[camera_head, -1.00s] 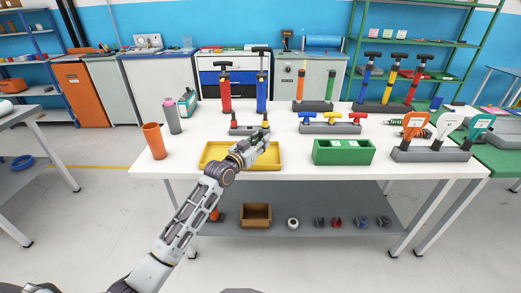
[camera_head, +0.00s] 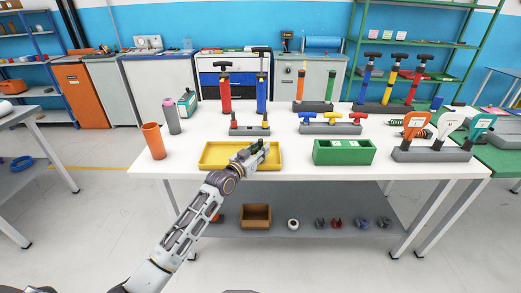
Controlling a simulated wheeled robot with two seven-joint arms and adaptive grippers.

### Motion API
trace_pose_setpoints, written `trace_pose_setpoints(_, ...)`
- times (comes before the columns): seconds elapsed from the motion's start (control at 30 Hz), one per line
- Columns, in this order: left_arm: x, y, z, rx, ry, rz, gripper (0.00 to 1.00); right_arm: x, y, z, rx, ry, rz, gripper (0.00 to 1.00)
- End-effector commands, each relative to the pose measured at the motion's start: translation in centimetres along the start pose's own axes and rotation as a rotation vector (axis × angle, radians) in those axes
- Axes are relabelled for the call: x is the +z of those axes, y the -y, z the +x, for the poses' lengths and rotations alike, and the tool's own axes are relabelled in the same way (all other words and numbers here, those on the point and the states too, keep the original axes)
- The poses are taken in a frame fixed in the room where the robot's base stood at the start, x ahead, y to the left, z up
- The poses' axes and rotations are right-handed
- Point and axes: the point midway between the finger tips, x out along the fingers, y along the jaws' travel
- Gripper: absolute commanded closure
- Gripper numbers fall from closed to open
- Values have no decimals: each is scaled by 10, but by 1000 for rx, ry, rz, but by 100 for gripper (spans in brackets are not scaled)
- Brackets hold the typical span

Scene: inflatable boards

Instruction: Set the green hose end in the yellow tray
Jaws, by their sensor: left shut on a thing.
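The yellow tray (camera_head: 209,156) lies on the white table near its front edge. My left gripper (camera_head: 262,148) is over the right half of the tray and shut on the green hose end (camera_head: 242,154). Only a small dark green bit of it shows beside the fingers; the rest is hidden. I cannot tell whether it touches the tray floor. My right gripper is not in view.
A green box (camera_head: 343,152) stands right of the tray. An orange cup (camera_head: 154,141) and a grey bottle (camera_head: 171,117) stand to the left. A grey holder (camera_head: 430,155) with orange, white and teal tools is at the right. Pumps stand behind.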

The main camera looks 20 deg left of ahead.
Motion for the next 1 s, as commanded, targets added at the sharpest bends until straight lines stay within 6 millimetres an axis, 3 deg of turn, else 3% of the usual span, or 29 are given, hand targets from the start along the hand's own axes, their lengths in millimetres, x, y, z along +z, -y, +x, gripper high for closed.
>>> trace_pose_setpoints(0.2,0,0,0,0,0,0,52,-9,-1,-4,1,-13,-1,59)
trace_pose_setpoints(0.67,-3,0,0,0,0,0,52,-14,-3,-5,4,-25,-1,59)
trace_pose_setpoints(1.0,-2,0,-22,0,1,0,52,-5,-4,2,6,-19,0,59)
